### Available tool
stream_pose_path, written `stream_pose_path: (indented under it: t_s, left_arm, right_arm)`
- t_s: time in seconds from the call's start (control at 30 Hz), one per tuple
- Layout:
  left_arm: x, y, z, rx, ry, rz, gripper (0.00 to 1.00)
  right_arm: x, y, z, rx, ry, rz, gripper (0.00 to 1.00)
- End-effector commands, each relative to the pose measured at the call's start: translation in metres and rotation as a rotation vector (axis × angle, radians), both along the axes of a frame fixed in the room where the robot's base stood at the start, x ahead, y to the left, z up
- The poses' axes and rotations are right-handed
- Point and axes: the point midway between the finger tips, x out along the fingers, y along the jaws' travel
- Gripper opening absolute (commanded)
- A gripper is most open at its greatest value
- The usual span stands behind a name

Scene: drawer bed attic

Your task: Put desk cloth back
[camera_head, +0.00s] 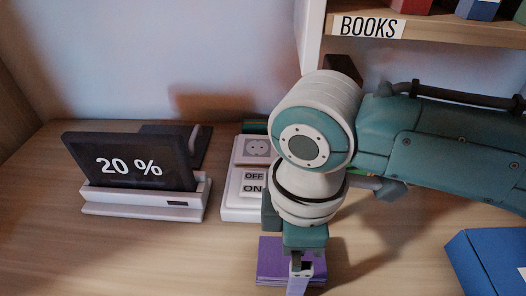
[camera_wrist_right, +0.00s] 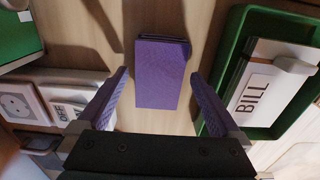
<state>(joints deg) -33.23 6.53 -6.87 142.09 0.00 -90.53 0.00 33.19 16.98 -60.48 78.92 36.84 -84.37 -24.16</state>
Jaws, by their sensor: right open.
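A purple folded block, which looks like the desk cloth (camera_head: 272,262), lies on the wooden desk at the bottom middle of the head view, partly hidden by my gripper. In the right wrist view the purple cloth (camera_wrist_right: 160,72) lies between and just beyond the open fingers, with a darker edge at its top. My right gripper (camera_wrist_right: 158,78) is open, pointing down over it, with a bare gap on both sides. It shows end-on in the head view (camera_head: 302,268). I cannot tell its exact height above the cloth. My left gripper is not in view.
A tablet reading "20 %" (camera_head: 130,163) stands in a white dock at left. A socket and OFF/ON switch panel (camera_head: 250,180) is behind my wrist. A green tray (camera_wrist_right: 240,75) holds a "BILL" paper (camera_wrist_right: 262,82). A blue box (camera_head: 488,262) is at right; a BOOKS shelf (camera_head: 430,32) overhangs.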

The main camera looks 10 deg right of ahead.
Motion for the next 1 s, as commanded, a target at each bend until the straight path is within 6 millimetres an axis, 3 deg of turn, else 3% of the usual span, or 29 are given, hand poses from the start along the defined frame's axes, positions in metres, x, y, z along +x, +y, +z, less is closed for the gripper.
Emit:
stream_pose_path:
  t_s: [0.17, 0.4, 0.6, 0.8, 1.0]
  left_arm:
    - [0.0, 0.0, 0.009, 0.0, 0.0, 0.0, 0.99]
    - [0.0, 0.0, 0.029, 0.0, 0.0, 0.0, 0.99]
    - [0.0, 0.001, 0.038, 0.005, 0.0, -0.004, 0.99]
    - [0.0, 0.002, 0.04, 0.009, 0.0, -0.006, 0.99]
    - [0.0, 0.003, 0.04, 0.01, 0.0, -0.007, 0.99]
  right_arm:
    - [0.001, 0.0, 0.019, 0.001, -0.002, 0.0, 1.0]
    - [0.001, 0.0, 0.074, 0.002, -0.004, 0.0, 1.0]
    - [0.001, 0.0, 0.11, 0.001, -0.002, -0.001, 1.0]
    - [0.0, 0.0, 0.123, 0.0, 0.001, 0.0, 1.0]
    - [-0.01, 0.011, 0.119, 0.048, -0.003, -0.025, 1.0]
